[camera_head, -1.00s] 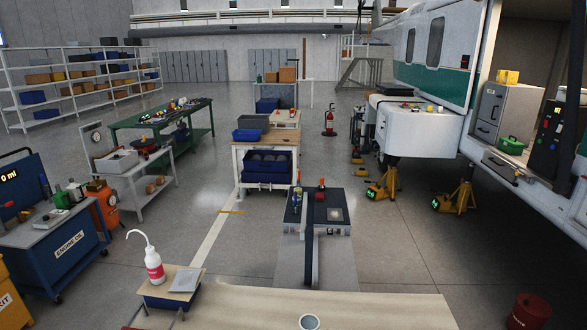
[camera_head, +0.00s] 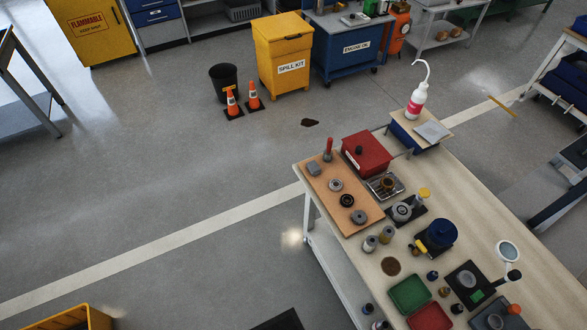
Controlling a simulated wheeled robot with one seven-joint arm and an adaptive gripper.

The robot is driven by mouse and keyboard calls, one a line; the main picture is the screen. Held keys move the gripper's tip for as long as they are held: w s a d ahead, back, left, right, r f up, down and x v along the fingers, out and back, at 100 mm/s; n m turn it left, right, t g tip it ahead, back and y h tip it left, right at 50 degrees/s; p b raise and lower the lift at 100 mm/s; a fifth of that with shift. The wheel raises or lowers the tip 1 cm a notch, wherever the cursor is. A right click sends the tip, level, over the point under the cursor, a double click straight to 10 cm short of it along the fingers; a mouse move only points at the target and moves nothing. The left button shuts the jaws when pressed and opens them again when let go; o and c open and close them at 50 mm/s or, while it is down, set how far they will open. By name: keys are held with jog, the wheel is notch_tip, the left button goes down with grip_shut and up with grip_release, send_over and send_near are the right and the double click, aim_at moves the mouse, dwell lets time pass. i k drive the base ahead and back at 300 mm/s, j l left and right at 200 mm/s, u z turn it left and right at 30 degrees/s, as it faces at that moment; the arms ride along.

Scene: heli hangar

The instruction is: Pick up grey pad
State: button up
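A flat light-grey square pad (camera_head: 432,131) lies on a small raised wooden-topped stand (camera_head: 445,117) at the far end of the workbench. A white squeeze bottle with a pink label (camera_head: 415,104) stands beside the pad, at its upper left. A smaller grey block (camera_head: 313,169) sits on the orange-brown board (camera_head: 345,205) at the bench's left corner. The pad's top is uncovered. My gripper is not in view.
The workbench (camera_head: 470,190) is crowded: a red box (camera_head: 366,153), a metal tray (camera_head: 385,187), a blue round container (camera_head: 441,233), green (camera_head: 409,294) and red (camera_head: 430,317) trays, and a magnifier (camera_head: 508,251). The floor left of the bench is mostly open.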

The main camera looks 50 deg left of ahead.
aim_at(313, 166)
jog(key=u, duration=1.85)
